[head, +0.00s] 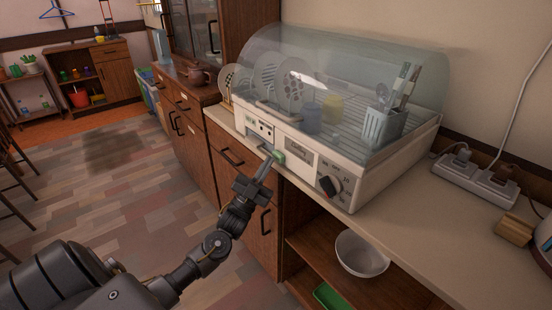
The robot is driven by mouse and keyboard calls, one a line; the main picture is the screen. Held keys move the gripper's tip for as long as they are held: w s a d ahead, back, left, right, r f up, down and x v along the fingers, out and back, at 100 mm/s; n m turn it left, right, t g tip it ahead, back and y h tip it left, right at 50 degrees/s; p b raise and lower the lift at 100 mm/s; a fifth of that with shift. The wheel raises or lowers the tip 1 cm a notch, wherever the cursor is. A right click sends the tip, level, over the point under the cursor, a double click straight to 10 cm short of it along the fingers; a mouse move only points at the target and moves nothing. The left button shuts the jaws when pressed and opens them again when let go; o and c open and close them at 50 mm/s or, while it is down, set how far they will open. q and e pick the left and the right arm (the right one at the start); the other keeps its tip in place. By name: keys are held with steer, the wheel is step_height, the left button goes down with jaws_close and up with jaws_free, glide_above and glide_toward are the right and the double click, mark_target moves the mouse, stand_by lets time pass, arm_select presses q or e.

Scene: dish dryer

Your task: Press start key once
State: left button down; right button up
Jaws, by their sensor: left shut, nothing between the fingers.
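The dish dryer (344,165) stands on the counter, a cream body under a clear rounded lid. My left gripper (266,166) is shut and empty, pointing up at the panel. My right gripper is not in view.
Plates and cups stand inside the dryer, with a utensil holder (382,127) at its right. A power strip (474,178) lies on the counter to the right. A white bowl (361,254) sits on the shelf below. The floor at left is mostly clear.

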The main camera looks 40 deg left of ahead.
arm_select(q)
steer(key=shift+w+d+b, duration=0.25)
steer(key=shift+w+b, duration=0.05)
steer(key=shift+w, duration=0.5)
stand_by(0.8)
steer(key=shift+s, duration=0.15)
steer(key=shift+s+a+p, duration=0.2)
steer(key=shift+s+p, duration=0.05)
steer(key=shift+s, duration=0.3)
steer(key=shift+s+a+p, duration=0.2)
steer(key=shift+s+p, duration=0.05)
steer(key=shift+s, duration=0.25)
steer(key=shift+s+a+p, duration=0.25)
steer(key=shift+s+p, duration=0.05)
steer(key=shift+s, duration=0.5)
steer(key=shift+s+a+p, duration=0.2)
steer(key=shift+s+p, duration=0.05)
steer(key=shift+s, duration=0.6)
steer(key=shift+s+a+p, duration=0.25)
steer(key=shift+s+p, duration=0.05)
steer(key=shift+s, duration=0.5)
